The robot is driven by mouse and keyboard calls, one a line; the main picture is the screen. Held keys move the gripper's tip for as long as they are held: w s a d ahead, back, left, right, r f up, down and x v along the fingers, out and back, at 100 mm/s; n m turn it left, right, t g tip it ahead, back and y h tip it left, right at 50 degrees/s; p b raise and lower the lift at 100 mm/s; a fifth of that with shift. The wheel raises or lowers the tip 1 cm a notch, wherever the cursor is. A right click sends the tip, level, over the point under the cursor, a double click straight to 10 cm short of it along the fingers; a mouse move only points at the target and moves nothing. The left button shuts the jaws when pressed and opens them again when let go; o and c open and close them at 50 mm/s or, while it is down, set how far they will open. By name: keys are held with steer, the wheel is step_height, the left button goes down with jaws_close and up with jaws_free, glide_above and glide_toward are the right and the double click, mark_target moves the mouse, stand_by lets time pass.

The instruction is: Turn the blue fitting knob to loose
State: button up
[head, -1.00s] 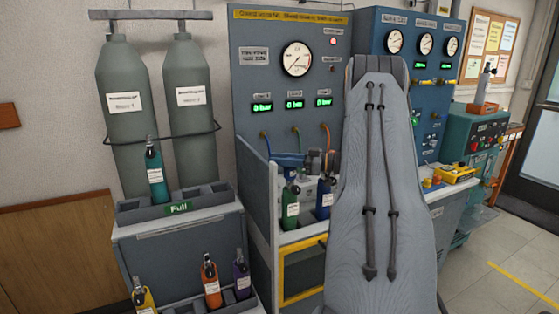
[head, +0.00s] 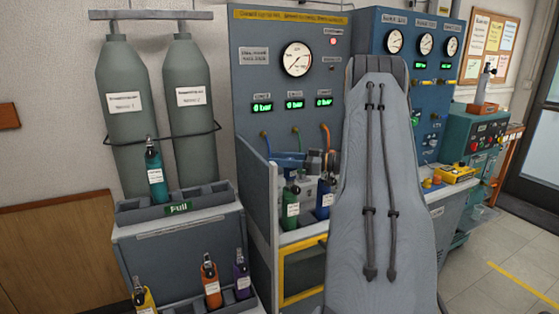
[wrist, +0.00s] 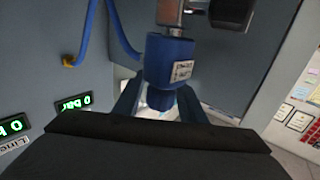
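In the wrist view the blue fitting knob (wrist: 170,58) is a blue block with a small white label, its text too blurred to read. A grey metal piece adjoins it at the top of the picture. My gripper (wrist: 163,90) has its two fingers at either side of the knob's near end, and they appear closed on it. The dark gripper body fills the bottom of this view. In the head view my arm hides most of the gripper and knob. Only a blue and dark-grey cluster shows above the bottles, left of my arm.
The panel (head: 250,75) carries a gauge (head: 297,59) and green displays. A blue hose (wrist: 92,35) runs close beside the knob. A green bottle (head: 291,199) and a blue bottle (head: 325,196) stand below. The rack with a teal bottle (head: 155,175) is left; open floor is right.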

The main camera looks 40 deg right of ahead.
steer(key=shift+o, duration=0.4)
steer(key=b+v, duration=0.2)
steer(key=v, duration=0.5)
steer(key=shift+s+d, duration=0.25)
steer(key=shift+s, duration=0.05)
